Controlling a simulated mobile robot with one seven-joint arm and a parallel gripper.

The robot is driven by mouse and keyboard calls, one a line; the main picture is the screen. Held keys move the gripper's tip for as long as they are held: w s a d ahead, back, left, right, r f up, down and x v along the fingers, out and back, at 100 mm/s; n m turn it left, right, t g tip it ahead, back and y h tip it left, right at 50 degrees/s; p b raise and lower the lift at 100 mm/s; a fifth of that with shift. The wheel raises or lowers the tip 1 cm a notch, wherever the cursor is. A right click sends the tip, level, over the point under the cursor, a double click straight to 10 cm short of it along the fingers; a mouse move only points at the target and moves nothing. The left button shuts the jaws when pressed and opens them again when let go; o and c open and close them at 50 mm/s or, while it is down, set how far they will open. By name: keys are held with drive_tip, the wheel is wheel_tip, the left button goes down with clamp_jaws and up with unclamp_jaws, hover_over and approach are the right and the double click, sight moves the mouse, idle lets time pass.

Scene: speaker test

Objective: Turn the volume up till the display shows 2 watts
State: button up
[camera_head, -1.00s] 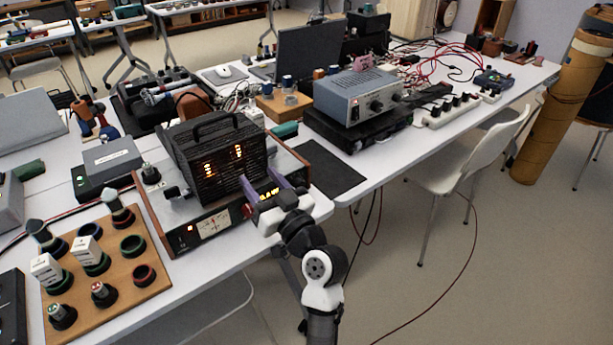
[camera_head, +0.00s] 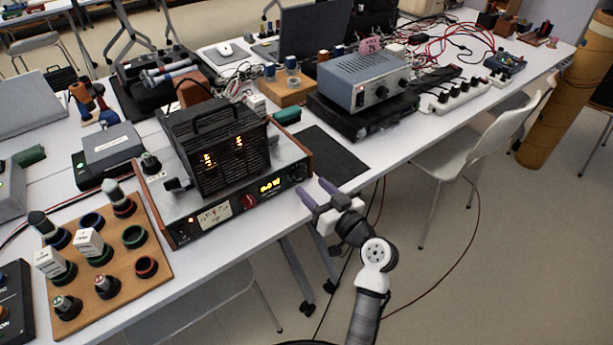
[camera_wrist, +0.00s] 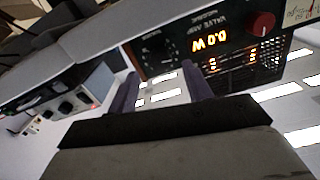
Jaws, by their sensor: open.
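The valve amplifier (camera_head: 217,150) stands on the white table, with a black tube cage on top and wooden sides. Its amber display (camera_head: 270,184) reads 0.0 W, seen upside down in the wrist view (camera_wrist: 209,40). A red knob (camera_head: 249,201) sits left of the display in the head view; it also shows in the wrist view (camera_wrist: 263,22). A dark knob (camera_head: 298,173) is near the panel's right end. My gripper (camera_head: 317,192) is open and empty, in front of the amplifier's right end, its purple fingers also showing in the wrist view (camera_wrist: 160,75).
A wooden board (camera_head: 112,262) with several plugs and rings lies at the left. A grey-blue unit (camera_head: 363,80) stands on a black box behind at right. A black mat (camera_head: 330,160) lies right of the amplifier. A white chair (camera_head: 455,155) stands at the table's right side.

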sight(303, 178)
drive_tip(key=shift+p+x, duration=0.35)
drive_tip(key=shift+x, duration=1.6)
drive_tip(key=c, duration=1)
drive_tip(key=shift+d+m, duration=0.1)
drive_tip(key=shift+m, duration=0.3)
drive_tip(key=m, duration=0.4)
drive_tip(key=shift+s+m+p, duration=0.1)
drive_tip(key=shift+m+p, duration=0.2)
drive_tip(key=shift+m, duration=0.1)
drive_tip(key=m+p, duration=0.1)
drive_tip(key=m, duration=0.3)
drive_tip(key=shift+m+p, duration=0.35)
drive_tip(key=shift+m, duration=0.05)
drive_tip(key=shift+f, duration=0.1)
